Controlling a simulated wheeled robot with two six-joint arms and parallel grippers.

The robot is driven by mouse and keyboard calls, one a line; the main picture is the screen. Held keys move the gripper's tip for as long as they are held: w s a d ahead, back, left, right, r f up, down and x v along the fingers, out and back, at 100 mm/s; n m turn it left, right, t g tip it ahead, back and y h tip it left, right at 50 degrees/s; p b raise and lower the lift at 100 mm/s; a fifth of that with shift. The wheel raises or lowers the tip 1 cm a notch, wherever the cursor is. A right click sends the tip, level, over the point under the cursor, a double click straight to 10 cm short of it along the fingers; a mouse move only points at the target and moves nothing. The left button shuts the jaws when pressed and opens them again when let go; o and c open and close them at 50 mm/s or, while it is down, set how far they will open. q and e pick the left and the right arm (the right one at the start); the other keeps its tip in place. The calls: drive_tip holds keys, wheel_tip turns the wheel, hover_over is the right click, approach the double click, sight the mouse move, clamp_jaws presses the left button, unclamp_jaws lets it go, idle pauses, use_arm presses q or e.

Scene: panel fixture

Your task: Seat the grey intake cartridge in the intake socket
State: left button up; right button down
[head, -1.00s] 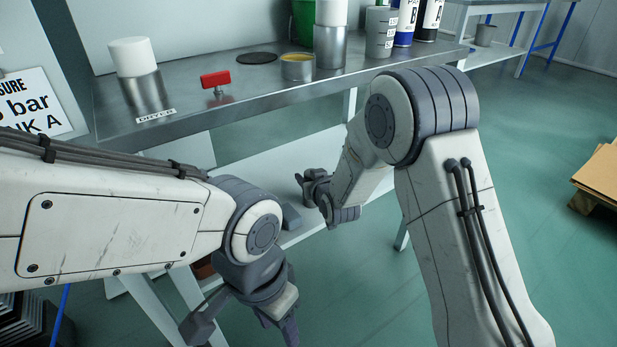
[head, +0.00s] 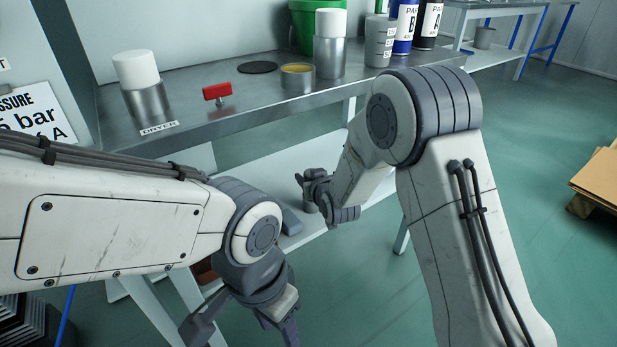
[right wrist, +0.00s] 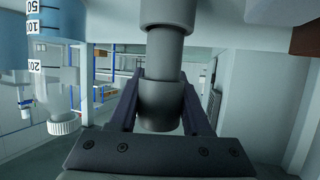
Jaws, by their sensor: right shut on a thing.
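My right gripper (head: 312,190) is low beyond the bench edge in the head view, small and partly hidden by its own wrist. In the right wrist view its fingers (right wrist: 160,108) are shut on a grey stepped cylinder (right wrist: 162,92), which looks like the intake cartridge. A narrower neck rises from it to a wider grey part at the top of the picture. I cannot tell whether that part belongs to it. My left gripper (head: 240,330) is open and empty at the bottom of the head view. I cannot make out the intake socket.
The steel bench (head: 215,125) holds a white-topped metal cylinder (head: 140,85), a red-handled tool (head: 217,92), a dark disc (head: 258,67), a yellow-filled tin (head: 297,77) and several containers. A pale lower shelf (head: 255,180) runs beneath. Cardboard (head: 600,178) lies on a pallet at right.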

drive_tip(key=shift+r+p, duration=0.4)
drive_tip(key=shift+r, duration=0.15)
wheel_tip(320, 180, up, 5)
drive_tip(key=p, duration=0.3)
drive_tip(key=shift+p, duration=0.4)
drive_tip(key=c, duration=1.1)
unclamp_jaws()
drive_tip(key=shift+f, duration=0.1)
clamp_jaws()
